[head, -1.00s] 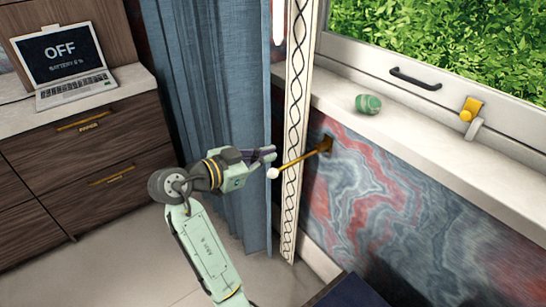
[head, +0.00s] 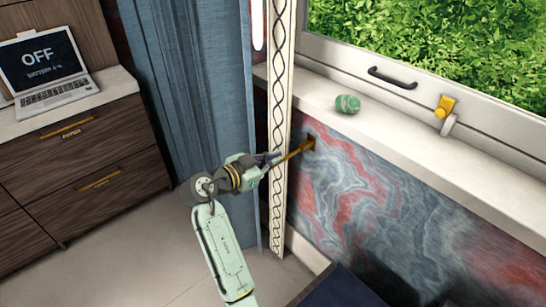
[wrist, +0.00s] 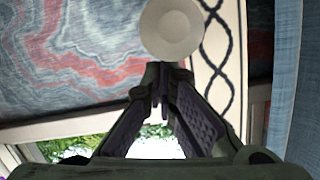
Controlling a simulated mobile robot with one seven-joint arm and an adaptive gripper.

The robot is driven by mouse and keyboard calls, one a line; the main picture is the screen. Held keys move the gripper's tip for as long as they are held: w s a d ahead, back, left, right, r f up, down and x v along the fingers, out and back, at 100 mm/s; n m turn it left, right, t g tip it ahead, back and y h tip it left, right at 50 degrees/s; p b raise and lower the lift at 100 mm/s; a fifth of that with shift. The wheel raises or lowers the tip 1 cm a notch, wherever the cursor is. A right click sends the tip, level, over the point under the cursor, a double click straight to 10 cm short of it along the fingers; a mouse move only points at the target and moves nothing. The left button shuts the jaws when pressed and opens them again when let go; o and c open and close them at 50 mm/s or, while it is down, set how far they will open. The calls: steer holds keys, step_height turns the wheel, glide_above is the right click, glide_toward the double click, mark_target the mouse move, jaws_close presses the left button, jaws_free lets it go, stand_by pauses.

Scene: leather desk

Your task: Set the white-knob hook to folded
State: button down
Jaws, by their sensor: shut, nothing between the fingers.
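The hook is a brass rod (head: 295,152) that sticks out from a mount on the marbled wall below the window sill, slanting down to the left in the head view. Its white knob (wrist: 172,28) shows as a round disc at the top of the wrist view. In the head view the knob is hidden by my gripper (head: 274,158). My gripper is shut and empty, with its fingertips (wrist: 160,78) just below the knob in the wrist view. I cannot tell whether they touch it.
A blue curtain (head: 185,85) and a patterned white strip (head: 279,110) stand close beside my gripper. The sill (head: 400,132) above holds a green striped object (head: 347,103). A yellow latch (head: 445,106) is on the window frame. A laptop (head: 45,70) sits on the drawer cabinet at left.

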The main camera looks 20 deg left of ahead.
steer(key=f+t+b, duration=0.1)
steer(key=b, duration=0.1)
steer(key=shift+s+h+b, duration=0.1)
steer(key=shift+h+b, duration=0.2)
steer(key=shift+b, duration=0.1)
steer(key=shift+a+f+t+b, duration=0.15)
steer(key=shift+t+b, duration=0.15)
steer(key=shift+b, duration=0.15)
